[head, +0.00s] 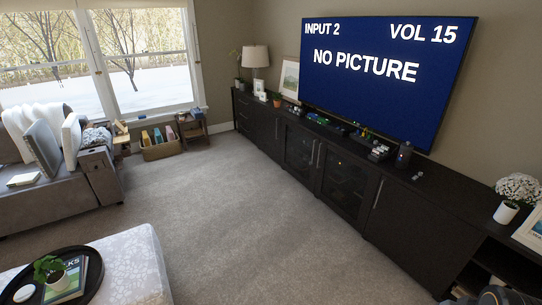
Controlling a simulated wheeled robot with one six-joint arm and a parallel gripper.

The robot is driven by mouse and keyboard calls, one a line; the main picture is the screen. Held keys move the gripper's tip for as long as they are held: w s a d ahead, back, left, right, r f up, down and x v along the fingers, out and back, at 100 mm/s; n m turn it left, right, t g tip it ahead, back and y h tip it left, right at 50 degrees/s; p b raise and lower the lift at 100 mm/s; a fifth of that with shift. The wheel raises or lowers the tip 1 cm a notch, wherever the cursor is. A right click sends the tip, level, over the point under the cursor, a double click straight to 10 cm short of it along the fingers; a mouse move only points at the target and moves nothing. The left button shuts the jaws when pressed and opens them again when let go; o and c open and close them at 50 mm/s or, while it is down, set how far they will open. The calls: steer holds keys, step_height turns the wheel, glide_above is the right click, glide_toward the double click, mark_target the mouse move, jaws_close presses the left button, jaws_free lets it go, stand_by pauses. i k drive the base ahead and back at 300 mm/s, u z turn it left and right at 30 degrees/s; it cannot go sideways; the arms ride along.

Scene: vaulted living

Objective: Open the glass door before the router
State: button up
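A long dark cabinet (405,224) runs along the right wall under the television. In its middle are two glass doors side by side, the farther one (298,152) and the nearer one (343,188). Both look shut, with upright metal handles close together where they meet. Dim shapes show behind the nearer glass, but I cannot make out which is the router or which door stands before it. My gripper is not clearly seen; only a small grey and dark part shows at the bottom right edge, and I cannot tell what it is.
Grey carpet (235,215) lies clear before the cabinet. A patterned ottoman (130,262) with a round dark tray is at the lower left, and a grey sofa (60,195) is at the left. A basket (160,151) and small stool (192,128) stand by the window. Small items line the cabinet top.

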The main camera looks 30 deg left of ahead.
mark_target(374, 177)
steer(key=u, duration=1)
steer(key=i, duration=4)
steer(key=u, duration=0.55)
